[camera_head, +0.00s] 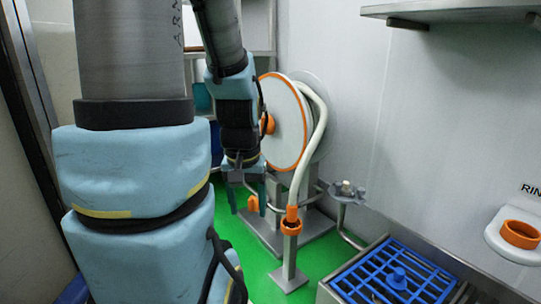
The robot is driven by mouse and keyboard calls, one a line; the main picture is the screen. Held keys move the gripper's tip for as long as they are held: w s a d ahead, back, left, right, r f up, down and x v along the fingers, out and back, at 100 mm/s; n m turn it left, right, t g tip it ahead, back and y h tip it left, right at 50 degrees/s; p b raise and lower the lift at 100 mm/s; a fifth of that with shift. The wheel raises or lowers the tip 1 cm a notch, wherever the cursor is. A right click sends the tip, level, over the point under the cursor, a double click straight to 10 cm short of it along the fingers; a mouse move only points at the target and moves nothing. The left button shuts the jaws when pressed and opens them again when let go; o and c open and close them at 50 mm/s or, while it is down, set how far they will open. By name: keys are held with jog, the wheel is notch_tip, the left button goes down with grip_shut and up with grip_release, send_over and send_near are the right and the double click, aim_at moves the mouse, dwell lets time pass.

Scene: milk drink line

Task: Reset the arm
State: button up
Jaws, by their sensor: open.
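My arm (138,170), with light blue padded covers, fills the left of the head view and bends down at the upper middle. My gripper (247,203) hangs at its end, pointing down, with its two fingers apart.
A hose reel (283,120) with an orange rim stands behind on a grey base. Its white hose (312,140) ends in an orange fitting on a post (289,260). A blue grate (393,275) is at lower right. An orange ring holder (520,234) and a shelf (455,10) are on the right wall.

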notch_tip(320, 180, up, 38)
jog(key=p, duration=3.6)
jog(key=shift+r+p, duration=0.25)
jog(key=shift+p, duration=0.15)
